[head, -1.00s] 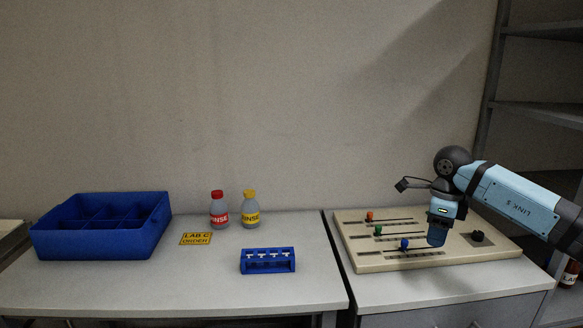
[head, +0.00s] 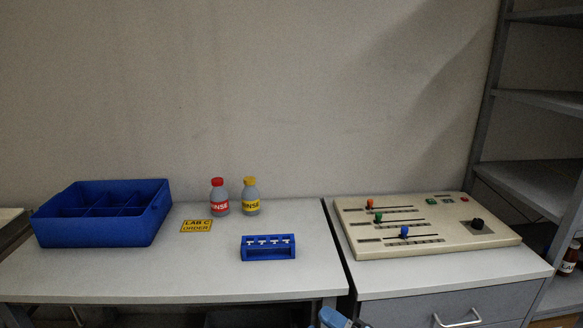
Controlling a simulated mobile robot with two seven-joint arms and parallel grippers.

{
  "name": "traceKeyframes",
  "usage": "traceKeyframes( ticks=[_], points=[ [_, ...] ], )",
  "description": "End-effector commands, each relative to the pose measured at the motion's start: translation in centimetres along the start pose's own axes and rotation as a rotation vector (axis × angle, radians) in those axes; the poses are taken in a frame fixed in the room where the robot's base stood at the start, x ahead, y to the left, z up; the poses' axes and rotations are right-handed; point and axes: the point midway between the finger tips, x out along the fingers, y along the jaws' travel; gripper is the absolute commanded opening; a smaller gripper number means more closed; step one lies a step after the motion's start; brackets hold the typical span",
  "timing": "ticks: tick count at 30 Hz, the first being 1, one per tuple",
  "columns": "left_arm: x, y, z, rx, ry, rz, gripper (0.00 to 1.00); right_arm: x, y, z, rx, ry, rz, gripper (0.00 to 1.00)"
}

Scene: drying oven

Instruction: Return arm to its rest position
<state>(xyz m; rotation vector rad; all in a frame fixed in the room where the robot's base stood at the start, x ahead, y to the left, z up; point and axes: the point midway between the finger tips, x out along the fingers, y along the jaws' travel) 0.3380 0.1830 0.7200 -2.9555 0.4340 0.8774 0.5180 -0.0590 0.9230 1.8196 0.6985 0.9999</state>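The control panel (head: 480,240) lies on the right bench. Its orange slider knob (head: 370,203), green slider knob (head: 378,217) and blue slider knob (head: 404,232) stand in their slots, and a black dial (head: 477,224) sits at its right. No gripper is over the panel. A small light-blue part of my arm (head: 333,317) shows at the bottom edge, in front of the benches. Neither gripper can be made out; the rest of both arms is outside the picture.
A blue divided bin (head: 100,235), a red-capped bottle (head: 219,197), a yellow-capped bottle (head: 250,197), a yellow label (head: 196,226) and a blue rack (head: 268,254) stand on the left bench (head: 190,280). Shelves (head: 540,180) rise at the right. Space above the benches is clear.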

Motion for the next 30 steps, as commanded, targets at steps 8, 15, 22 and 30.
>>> traceKeyframes(
  ticks=[8,15,22,30],
  points=[
    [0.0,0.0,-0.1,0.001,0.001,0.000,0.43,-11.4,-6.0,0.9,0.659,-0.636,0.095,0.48],
    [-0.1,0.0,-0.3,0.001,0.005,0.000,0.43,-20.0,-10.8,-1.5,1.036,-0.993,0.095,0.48],
    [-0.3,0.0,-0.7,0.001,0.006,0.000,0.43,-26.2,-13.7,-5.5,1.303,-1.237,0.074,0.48],
    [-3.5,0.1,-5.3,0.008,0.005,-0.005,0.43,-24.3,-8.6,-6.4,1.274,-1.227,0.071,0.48]
  ],
)
